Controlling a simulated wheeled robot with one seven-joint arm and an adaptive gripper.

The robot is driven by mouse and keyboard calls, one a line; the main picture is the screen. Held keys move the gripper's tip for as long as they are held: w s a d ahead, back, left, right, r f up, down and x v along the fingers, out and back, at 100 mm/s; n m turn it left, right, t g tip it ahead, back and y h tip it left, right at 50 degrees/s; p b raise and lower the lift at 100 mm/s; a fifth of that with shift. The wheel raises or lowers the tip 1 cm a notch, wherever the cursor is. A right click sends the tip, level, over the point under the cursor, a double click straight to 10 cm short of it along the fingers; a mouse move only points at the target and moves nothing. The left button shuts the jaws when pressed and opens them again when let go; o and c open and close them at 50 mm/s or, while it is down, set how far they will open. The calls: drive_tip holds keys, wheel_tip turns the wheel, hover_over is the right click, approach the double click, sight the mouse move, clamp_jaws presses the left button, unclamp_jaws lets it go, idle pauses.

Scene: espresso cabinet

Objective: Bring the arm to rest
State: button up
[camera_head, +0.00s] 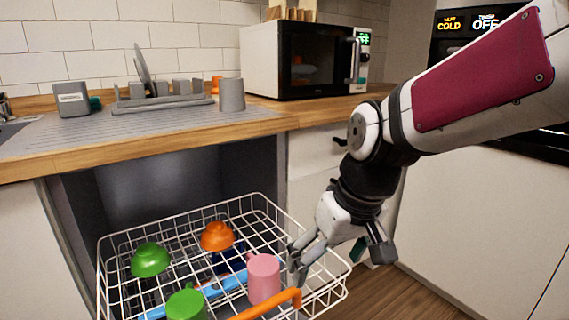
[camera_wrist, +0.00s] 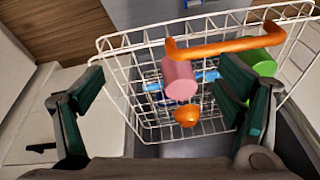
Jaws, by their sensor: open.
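My gripper (camera_head: 303,262) is low over the right side of a white wire dish rack (camera_head: 325,285) pulled out of the cabinet. In the wrist view my gripper (camera_wrist: 150,95) has its two dark green fingers spread wide with nothing between them held. A pink cup (camera_head: 264,278) stands in the rack just left of the fingers; it also shows in the wrist view (camera_wrist: 179,80). I cannot tell from the views whether a finger touches the rack.
The rack holds an orange cup (camera_head: 217,236), a green bowl (camera_head: 151,260) and a green cup (camera_head: 187,304). An orange handle (camera_head: 265,306) crosses its front. The counter (camera_head: 150,140) carries a microwave (camera_head: 300,60), a plate rack (camera_head: 165,100) and a grey cup (camera_head: 231,95). Floor (camera_head: 440,297) is clear at right.

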drive_tip(key=s+d+m+g+h, duration=0.15)
drive_tip(key=s+d, duration=0.25)
drive_tip(key=s, duration=0.4)
drive_tip(key=s+d+m, duration=0.2)
drive_tip(key=s+d, duration=0.2)
drive_tip(key=s, duration=0.5)
drive_tip(key=s+d+m+g+h, duration=0.15)
drive_tip(key=s+d, duration=0.25)
drive_tip(key=s, duration=0.4)
wheel_tip(320, 180, up, 40)
drive_tip(key=t+y+p, duration=0.1)
drive_tip(key=t+p, duration=0.3)
drive_tip(key=p, duration=3.3)
drive_tip(key=shift+w+d+t, duration=0.15)
drive_tip(key=shift+d+t, duration=0.05)
drive_tip(key=shift+t, duration=0.2)
drive_tip(key=shift+f, duration=0.1)
drive_tip(key=shift+c, duration=0.3)
